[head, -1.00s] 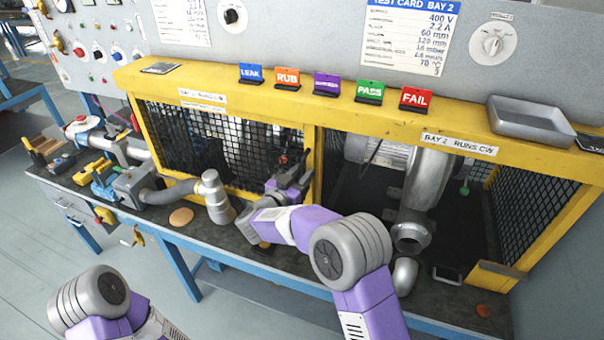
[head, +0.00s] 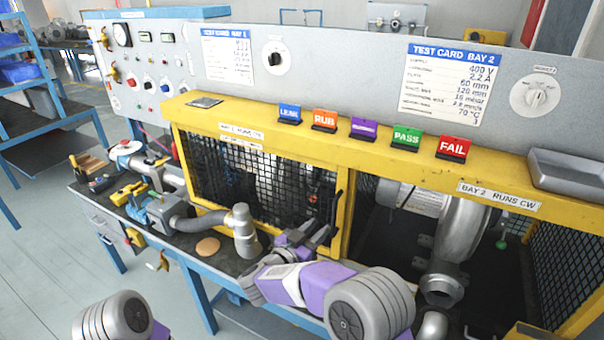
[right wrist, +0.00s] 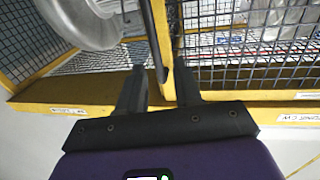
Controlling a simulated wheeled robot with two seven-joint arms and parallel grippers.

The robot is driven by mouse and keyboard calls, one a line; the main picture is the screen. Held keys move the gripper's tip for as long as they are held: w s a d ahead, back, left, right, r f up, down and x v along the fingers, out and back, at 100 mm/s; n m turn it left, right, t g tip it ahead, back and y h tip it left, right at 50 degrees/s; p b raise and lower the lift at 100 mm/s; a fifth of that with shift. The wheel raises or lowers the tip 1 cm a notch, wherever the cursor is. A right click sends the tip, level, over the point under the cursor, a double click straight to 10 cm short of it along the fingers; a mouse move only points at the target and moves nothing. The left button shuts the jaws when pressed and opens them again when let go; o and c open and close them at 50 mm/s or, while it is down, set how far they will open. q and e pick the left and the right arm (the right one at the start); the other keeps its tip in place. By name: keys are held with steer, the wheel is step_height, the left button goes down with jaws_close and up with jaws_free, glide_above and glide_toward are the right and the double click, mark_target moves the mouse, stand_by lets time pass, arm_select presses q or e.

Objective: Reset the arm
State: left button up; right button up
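My right arm (head: 310,285) comes in from the bottom right in the head view. My right gripper (head: 325,214) is at the front of the cage, by the yellow post between the two bays. In the right wrist view its two dark fingers (right wrist: 160,82) stand apart with nothing seen held. The yellow post and mesh show beyond and between them; I cannot tell whether they touch. Of my left arm, only a grey and purple part (head: 112,318) shows at the bottom left; its gripper is out of view.
The yellow cage frame (head: 400,155) carries coloured cards and a grey tray (head: 570,172). The silver blower (head: 460,235) stands in bay 2. A grey hose fitting (head: 244,232), a tan disc (head: 207,247) and a vise (head: 165,212) are on the bench to the left.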

steer(key=s+d+f+n+g+y, duration=0.1)
steer(key=s+d+f+n+y, duration=0.3)
steer(key=f, duration=0.9)
steer(key=w+a+f+n+g+y, duration=0.1)
steer(key=f+y, duration=0.5)
steer(key=f, duration=0.6)
steer(key=s+f+n+g+y, duration=0.1)
steer(key=s+f+g+y, duration=0.4)
steer(key=s+f, duration=0.85)
steer(key=s+a+f+g+y, duration=0.1)
steer(key=s+g, duration=0.4)
steer(key=s, duration=1)
steer(key=shift+s+a+g+b, duration=0.4)
steer(key=shift+b, duration=0.05)
